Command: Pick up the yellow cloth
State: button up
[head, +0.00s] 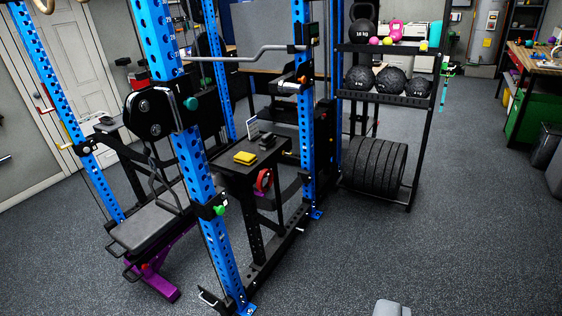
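The yellow cloth (245,158) looks like a small folded pad. It lies flat on the top of a small black stand (228,168), between the blue uprights of the rack, left of the picture's middle. A dark object (267,141) and a small upright white card (252,129) are on the same top, behind the cloth. A small grey piece at the bottom edge, right of centre, may be part of my gripper. No fingers show, and nothing of mine is near the cloth.
A blue upright (197,175) stands front left of the stand, with a bench (150,232) beside it. Another blue upright (308,120) stands to the right. A shelf rack (388,97) holds balls and weight plates (375,166). Grey floor (450,240) is open in front and right.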

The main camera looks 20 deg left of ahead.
aim_at(244, 158)
jog(key=u, duration=0.15)
jog(key=i, duration=1.3)
jog(key=u, duration=0.5)
jog(key=i, duration=1.85)
jog(key=u, duration=0.3)
